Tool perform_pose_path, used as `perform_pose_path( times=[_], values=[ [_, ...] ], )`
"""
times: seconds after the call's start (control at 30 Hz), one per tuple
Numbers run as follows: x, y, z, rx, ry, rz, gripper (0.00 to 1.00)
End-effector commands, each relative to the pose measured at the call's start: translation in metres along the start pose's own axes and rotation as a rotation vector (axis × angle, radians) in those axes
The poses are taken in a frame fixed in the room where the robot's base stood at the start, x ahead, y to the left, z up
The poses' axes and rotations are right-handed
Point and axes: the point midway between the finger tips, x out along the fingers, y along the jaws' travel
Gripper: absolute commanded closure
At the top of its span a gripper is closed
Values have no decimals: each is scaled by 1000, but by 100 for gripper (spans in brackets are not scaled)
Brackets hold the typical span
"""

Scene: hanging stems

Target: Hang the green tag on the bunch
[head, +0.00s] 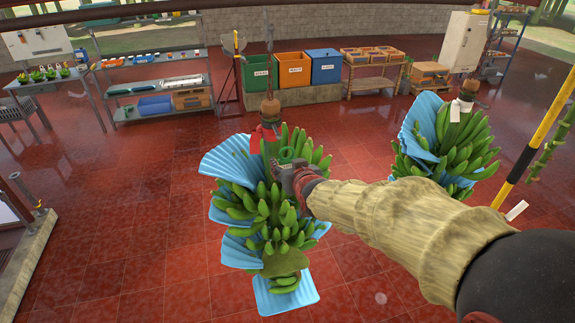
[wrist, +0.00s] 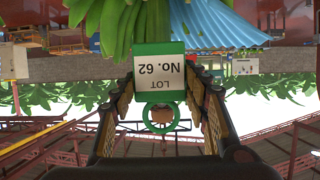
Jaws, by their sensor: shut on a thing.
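The green tag (wrist: 159,48) has a white label reading "LOT No. 62" and a round green ring (wrist: 176,124). In the wrist view it sits between the two fingers of my gripper (wrist: 160,112), which is shut on it; the view is upside down. A small brown patch shows through the ring; I cannot tell what it is. In the head view the green tag (head: 287,155) shows just above my gripper (head: 285,172), in front of the near banana bunch (head: 262,215). This bunch hangs from a stem (head: 270,108) with blue sheets between its hands. Contact between tag and bunch is unclear.
A second bunch (head: 455,140) with blue sheets and a white tag (head: 455,110) hangs at right. A yellow pole (head: 540,135) stands beside it. Green, orange and blue bins (head: 293,70) and a metal shelf (head: 158,85) stand at the back. The red floor between is clear.

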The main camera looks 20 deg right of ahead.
Motion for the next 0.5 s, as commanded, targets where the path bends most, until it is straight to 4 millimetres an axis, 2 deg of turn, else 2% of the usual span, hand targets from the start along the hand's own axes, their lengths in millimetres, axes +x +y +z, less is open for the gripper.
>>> perform_pose_path(
  times=[0.5],
  values=[
    [31, 0, -13, 0, -1, 0, 69]
  ],
)
